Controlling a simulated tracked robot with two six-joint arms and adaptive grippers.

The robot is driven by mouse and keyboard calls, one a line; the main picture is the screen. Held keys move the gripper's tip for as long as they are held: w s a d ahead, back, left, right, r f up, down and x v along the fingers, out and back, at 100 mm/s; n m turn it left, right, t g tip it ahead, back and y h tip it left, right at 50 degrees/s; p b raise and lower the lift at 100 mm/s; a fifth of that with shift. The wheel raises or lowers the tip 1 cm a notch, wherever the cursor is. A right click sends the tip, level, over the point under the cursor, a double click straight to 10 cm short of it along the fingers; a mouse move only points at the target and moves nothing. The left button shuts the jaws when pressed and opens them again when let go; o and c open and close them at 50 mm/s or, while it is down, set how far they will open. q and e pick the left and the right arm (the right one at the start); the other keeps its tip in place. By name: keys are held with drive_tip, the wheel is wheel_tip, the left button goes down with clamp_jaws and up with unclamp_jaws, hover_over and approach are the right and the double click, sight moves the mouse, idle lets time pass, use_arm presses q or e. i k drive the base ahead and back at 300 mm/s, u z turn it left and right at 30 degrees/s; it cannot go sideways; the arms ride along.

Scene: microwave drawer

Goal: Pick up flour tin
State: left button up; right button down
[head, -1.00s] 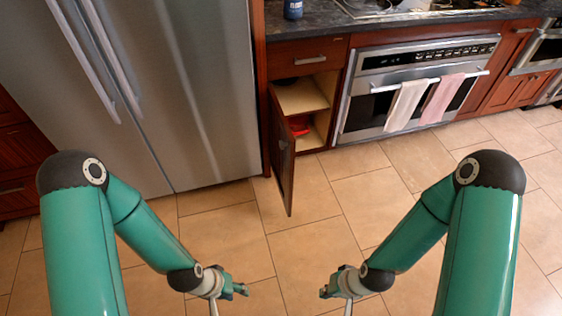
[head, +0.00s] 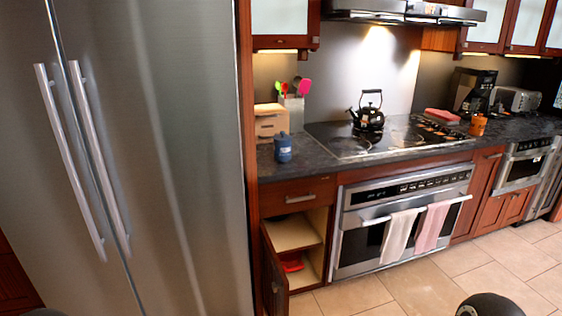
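The blue flour tin (head: 283,149) stands upright on the dark countertop (head: 302,164), near its front left end, between the fridge and the cooktop. It has a small knob-like top and pale lettering too small to read. Neither of my grippers shows in the head view now.
An open cabinet door (head: 273,267) juts out below the tin, under a closed drawer (head: 298,197). A wooden box (head: 270,122) and a utensil holder (head: 292,109) stand behind the tin. A black kettle (head: 368,112) sits on the cooktop (head: 352,143). The fridge (head: 170,160) fills the left.

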sight(282, 151)
drive_tip(key=u, duration=1.05)
drive_tip(key=i, duration=0.15)
drive_tip(key=z, duration=3.15)
drive_tip(key=i, duration=0.15)
drive_tip(key=u, duration=0.1)
drive_tip(key=i, duration=3.7)
drive_tip(key=u, duration=1.3)
